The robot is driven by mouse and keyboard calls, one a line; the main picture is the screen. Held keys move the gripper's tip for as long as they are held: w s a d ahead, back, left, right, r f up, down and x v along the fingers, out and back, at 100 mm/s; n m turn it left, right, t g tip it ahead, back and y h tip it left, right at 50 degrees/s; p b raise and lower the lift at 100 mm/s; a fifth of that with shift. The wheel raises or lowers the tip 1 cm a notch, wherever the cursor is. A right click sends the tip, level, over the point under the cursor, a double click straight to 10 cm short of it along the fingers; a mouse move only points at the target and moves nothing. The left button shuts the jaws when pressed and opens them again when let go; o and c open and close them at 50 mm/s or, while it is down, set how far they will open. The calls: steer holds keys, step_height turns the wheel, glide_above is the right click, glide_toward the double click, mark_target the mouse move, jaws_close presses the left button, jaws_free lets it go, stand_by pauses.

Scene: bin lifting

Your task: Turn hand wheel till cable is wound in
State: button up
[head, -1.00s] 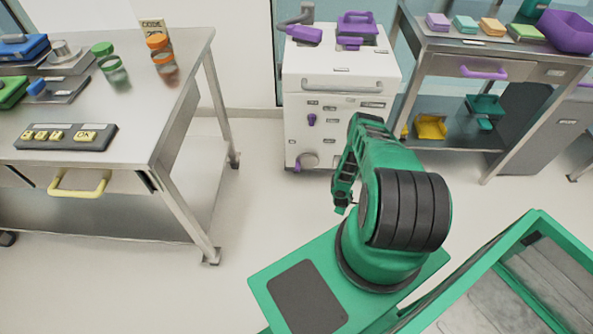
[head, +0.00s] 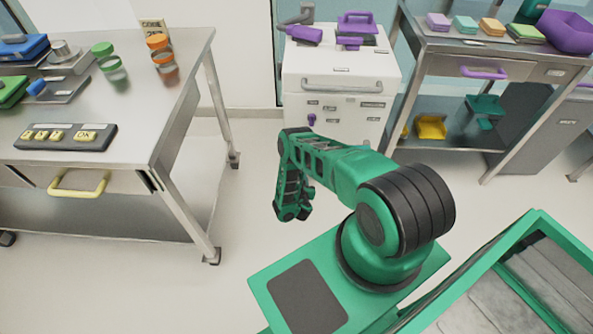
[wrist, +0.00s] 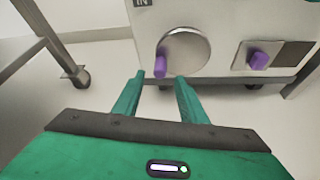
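The hand wheel (wrist: 190,48), a round grey disc with a purple handle (wrist: 161,64) at its left edge, sits low on the front of the white cabinet in the wrist view. My gripper (wrist: 159,76) is open and empty, its two green fingers pointing at the wheel. The purple handle appears between and just beyond the fingertips; I cannot tell any contact. In the head view my gripper (head: 291,212) hangs low in front of the white cabinet (head: 345,70), and my arm hides the wheel there. I cannot make out a cable.
A purple knob (wrist: 258,60) is right of the wheel. A steel table (head: 185,105) stands left, its leg and caster (wrist: 78,76) near my gripper. A shelf unit (head: 450,110) stands right of the cabinet. The floor between is clear.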

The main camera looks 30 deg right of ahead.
steer(key=x, duration=0.8)
steer(key=shift+w+d+f, duration=0.1)
steer(key=shift+w, duration=0.15)
steer(key=shift+c, duration=0.7)
jaws_close()
steer(key=shift+a, duration=0.35)
steer(key=shift+d, duration=0.2)
